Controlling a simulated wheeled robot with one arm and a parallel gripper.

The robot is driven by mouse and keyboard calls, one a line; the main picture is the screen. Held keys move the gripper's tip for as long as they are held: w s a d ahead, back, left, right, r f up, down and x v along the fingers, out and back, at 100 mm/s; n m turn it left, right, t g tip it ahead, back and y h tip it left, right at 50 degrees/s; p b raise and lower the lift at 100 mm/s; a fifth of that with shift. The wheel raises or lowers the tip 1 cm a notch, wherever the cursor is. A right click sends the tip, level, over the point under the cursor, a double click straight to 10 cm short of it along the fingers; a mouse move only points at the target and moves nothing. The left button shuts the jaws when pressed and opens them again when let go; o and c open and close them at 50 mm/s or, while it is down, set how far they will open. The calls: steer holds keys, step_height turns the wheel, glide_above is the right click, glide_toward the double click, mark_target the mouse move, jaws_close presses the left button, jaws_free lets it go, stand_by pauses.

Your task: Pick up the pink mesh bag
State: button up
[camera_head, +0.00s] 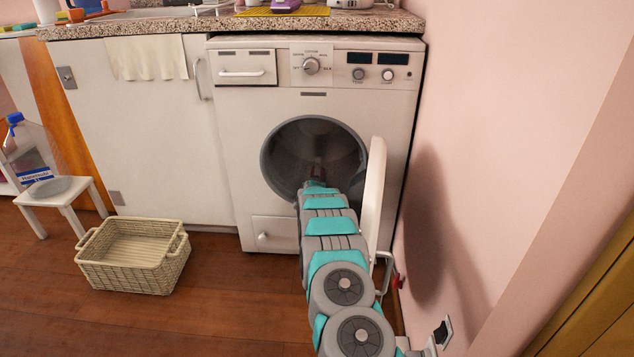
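No pink mesh bag shows in the head view. A white front-loading washing machine (232,150) stands under the counter with its round door (374,195) swung open to the right. My arm reaches forward from the lower right of the picture to the machine's round opening (290,150).
A wicker basket (110,275) sits empty on the wooden floor at left. A white stool (55,194) with a large clear bottle (30,155) stands further left. A pink wall (500,110) is close on the right. The floor between basket and machine is clear.

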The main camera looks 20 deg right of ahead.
jaws_close()
steer(key=shift+r, duration=0.1)
step_height(320, 180, up, 10)
steer(key=p, duration=0.3)
stand_by(0.3)
steer(key=shift+o, duration=0.9)
jaws_free()
jaws_close()
